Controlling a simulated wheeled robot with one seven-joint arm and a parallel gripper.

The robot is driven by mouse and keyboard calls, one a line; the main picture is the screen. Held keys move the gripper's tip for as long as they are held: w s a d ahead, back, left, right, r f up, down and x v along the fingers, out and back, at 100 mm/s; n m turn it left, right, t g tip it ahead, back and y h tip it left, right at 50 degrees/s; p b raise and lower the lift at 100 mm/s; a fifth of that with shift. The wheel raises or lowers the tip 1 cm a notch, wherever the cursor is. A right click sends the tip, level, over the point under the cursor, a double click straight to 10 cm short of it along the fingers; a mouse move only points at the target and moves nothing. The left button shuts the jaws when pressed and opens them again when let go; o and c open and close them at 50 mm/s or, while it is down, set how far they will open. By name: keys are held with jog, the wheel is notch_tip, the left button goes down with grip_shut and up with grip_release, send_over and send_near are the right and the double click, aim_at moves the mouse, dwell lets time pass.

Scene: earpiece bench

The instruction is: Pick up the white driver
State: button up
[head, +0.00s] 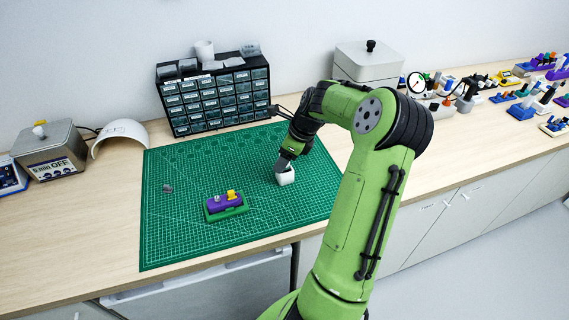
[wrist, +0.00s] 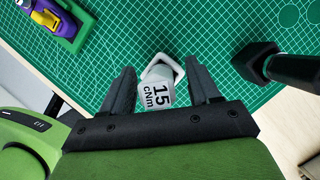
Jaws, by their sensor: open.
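The white driver (wrist: 157,94) shows its pale end marked "15 cNm" in the wrist view. It lies between the two open fingers of my gripper (wrist: 160,88), with a gap visible on each side. Just beyond it is a white square-rimmed holder (wrist: 166,66); the driver seems to stand in it, though I cannot see how deep. In the head view my gripper (head: 284,164) points down right above the white holder (head: 286,177) on the green mat, and the driver itself is mostly hidden there by my gripper.
A black handle-like object (wrist: 291,69) with a black base stands close to the right in the wrist view. A purple and green fixture (head: 226,205) with a yellow part sits left on the cutting mat (head: 180,245). A drawer cabinet (head: 215,102) stands behind.

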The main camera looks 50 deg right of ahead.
jog(key=shift+r, duration=0.1)
jog(key=c, duration=1)
notch_tip(320, 180, up, 10)
jog(key=shift+r+p, duration=0.1)
jog(key=shift+p, duration=1.1)
jog(key=shift+c, duration=0.2)
jog(key=o, duration=0.3)
grip_shut()
